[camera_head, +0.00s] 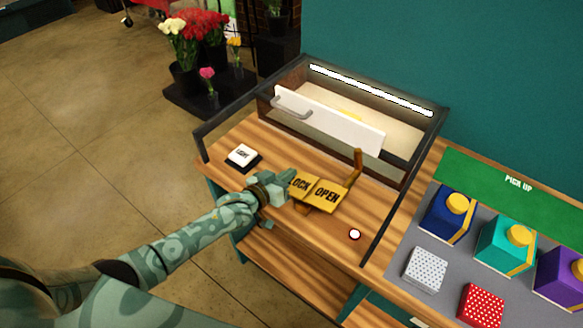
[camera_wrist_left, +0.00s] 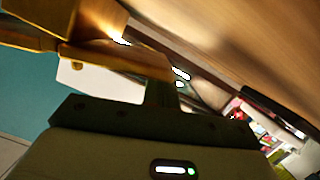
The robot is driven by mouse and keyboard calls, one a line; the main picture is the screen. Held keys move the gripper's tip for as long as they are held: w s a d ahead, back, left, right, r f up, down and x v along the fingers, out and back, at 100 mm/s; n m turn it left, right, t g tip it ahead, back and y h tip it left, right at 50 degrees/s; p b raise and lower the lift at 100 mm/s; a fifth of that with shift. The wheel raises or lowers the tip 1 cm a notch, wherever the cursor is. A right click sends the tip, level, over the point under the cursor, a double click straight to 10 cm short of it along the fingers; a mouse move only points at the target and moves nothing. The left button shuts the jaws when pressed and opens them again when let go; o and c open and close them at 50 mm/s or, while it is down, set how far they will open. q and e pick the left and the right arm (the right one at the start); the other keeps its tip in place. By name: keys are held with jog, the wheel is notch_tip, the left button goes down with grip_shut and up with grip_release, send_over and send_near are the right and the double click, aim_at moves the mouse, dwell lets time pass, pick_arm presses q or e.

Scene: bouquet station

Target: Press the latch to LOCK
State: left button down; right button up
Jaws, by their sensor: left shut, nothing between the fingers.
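The yellow latch (camera_head: 325,193) sits on the wooden counter in front of the case, in the middle of the head view. Its left half reads LOCK, with the first letter hidden by my gripper, and its right half reads OPEN. A bronze upright arm (camera_head: 355,167) stands at its right end. My left gripper (camera_head: 287,191) is shut and empty at the left edge of the LOCK half. I cannot tell whether it touches. In the left wrist view a yellow-brown part, probably the latch (camera_wrist_left: 100,55), lies close to the dark fingers (camera_wrist_left: 163,92). My right gripper is not in view.
A framed case holds a white panel with a handle (camera_head: 340,120). A LIGHT switch (camera_head: 242,156) is left of the latch and a round white button (camera_head: 354,234) is right of it. Boxes with yellow caps (camera_head: 447,213) stand on the grey mat at the right.

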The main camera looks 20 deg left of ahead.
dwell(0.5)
pick_arm(q)
jog(key=r+p, duration=0.2)
jog(key=a+r+p, duration=0.1)
jog(key=r+p, duration=0.1)
jog(key=shift+s+a+r+p, duration=0.1)
jog(key=shift+r+p, duration=0.3)
jog(key=v, duration=0.9)
jog(key=shift+s+f+p, duration=0.2)
jog(key=shift+f+p, duration=0.15)
